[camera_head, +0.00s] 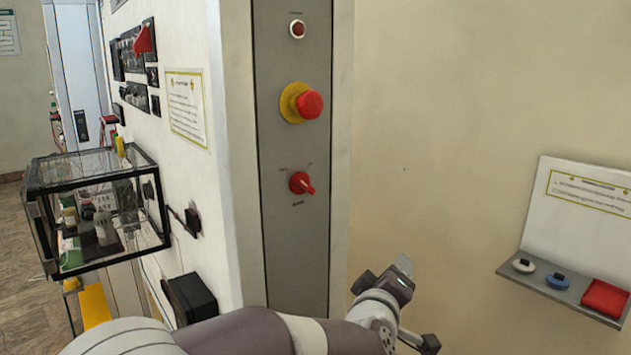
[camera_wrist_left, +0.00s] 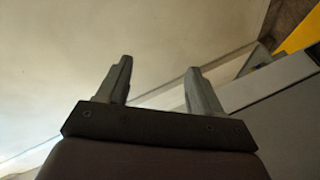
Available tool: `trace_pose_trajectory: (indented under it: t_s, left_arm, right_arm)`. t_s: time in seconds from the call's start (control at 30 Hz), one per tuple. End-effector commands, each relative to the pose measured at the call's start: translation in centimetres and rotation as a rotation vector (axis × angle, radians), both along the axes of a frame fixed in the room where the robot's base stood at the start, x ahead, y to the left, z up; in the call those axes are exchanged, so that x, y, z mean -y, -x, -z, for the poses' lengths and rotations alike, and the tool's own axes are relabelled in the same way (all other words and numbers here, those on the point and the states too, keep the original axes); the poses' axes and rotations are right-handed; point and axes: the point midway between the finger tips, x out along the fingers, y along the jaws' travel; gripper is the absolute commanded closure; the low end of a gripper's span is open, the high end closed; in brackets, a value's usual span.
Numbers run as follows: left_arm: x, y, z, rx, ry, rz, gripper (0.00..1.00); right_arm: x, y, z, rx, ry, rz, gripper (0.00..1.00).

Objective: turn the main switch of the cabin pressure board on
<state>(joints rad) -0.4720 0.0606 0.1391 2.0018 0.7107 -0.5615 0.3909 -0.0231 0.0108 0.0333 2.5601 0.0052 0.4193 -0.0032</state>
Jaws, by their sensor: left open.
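A narrow grey panel (camera_head: 292,248) is set upright in the cabinet's front face in the head view. It bears a red rotary switch (camera_head: 300,183), whose handle points to the lower right; its small labels cannot be read. Above the switch are a red mushroom button (camera_head: 308,104) on a yellow collar and a small red lamp (camera_head: 298,29). My left gripper (camera_head: 403,268) is to the right of and below the switch, apart from the panel, in front of the beige wall. In the left wrist view my left gripper (camera_wrist_left: 157,66) is open, with nothing between its fingers.
A clear black-framed box (camera_head: 105,160) juts from the cabinet's left side, with a black box (camera_head: 190,296) below it. A grey shelf (camera_head: 560,288) at right holds a white disc, a blue disc and a red cloth-like item (camera_head: 605,298). The wall between is bare.

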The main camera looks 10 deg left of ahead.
Motion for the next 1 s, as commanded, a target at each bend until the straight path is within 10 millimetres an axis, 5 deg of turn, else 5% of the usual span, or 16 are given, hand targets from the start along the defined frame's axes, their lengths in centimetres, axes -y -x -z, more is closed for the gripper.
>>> trace_pose_trajectory:
  t_s: [0.1, 0.23, 0.4, 0.5, 1.0]
  left_arm:
    - [1.1, 0.0, -10.9, 0.304, 0.427, -0.231, 0.34]
    - [-0.6, 5.2, -17.4, 0.567, 0.947, -0.577, 0.34]
    - [-1.6, 11.7, -17.9, 0.689, 1.256, -0.895, 0.34]
    - [-2.1, 12.7, -17.7, 0.708, 1.296, -0.959, 0.34]
    - [-10.8, 6.1, -17.9, 0.711, 1.291, -0.965, 0.34]
  right_arm:
    - [0.0, 0.0, -1.1, 0.0, 0.0, 0.0, 0.33]
    - [0.0, 0.0, -2.0, 0.0, 0.0, 0.0, 0.33]
    - [0.0, 0.0, -2.3, 0.0, 0.0, 0.0, 0.33]
    - [0.0, 0.0, -2.6, 0.0, 0.0, 0.0, 0.33]
    - [0.0, 0.0, -6.2, 0.0, 0.0, 0.0, 0.33]
